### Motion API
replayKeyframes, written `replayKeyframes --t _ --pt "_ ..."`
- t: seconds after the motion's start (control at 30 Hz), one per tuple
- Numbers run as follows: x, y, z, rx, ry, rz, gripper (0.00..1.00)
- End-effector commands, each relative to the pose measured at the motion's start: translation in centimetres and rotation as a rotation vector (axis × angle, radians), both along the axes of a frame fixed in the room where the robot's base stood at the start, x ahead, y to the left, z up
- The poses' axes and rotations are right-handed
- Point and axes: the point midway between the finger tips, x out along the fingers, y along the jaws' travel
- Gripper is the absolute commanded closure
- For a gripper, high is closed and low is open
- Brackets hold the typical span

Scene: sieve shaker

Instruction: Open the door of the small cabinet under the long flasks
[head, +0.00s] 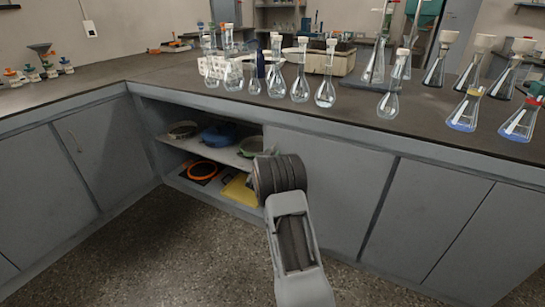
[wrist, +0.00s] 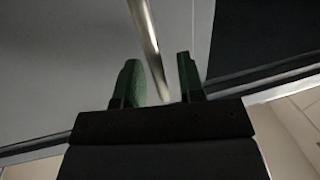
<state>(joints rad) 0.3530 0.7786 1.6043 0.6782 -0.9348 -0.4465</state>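Several long-necked clear flasks (head: 300,88) stand on the dark worktop. Below them, right of the open shelf, is a grey cabinet door (head: 345,185), shut and partly covered by my arm. In the wrist view a grey panel (wrist: 65,70) fills the left side, and a metal bar handle (wrist: 147,35) runs down between my green fingertips. My gripper (wrist: 163,80) is open, with the bar between its fingers, closer to the left one. I cannot tell whether either finger touches it. In the head view my arm hides the gripper and the handle.
An open shelf (head: 205,145) with sieves and pans lies left of the door. More grey doors stand at the far left (head: 90,150) and right (head: 425,220). Flasks with coloured liquid (head: 466,110) stand near the worktop edge. The speckled floor (head: 130,250) is clear.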

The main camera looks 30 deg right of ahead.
Motion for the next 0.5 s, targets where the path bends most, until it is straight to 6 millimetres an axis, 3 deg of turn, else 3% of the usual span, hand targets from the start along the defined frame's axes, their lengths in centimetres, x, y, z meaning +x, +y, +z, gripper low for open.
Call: replayKeyframes --t 0.27,0.5 --pt "0.07 -0.08 0.00 0.000 0.000 0.000 0.64" --pt "0.06 -0.06 0.01 0.000 0.000 0.000 0.85"
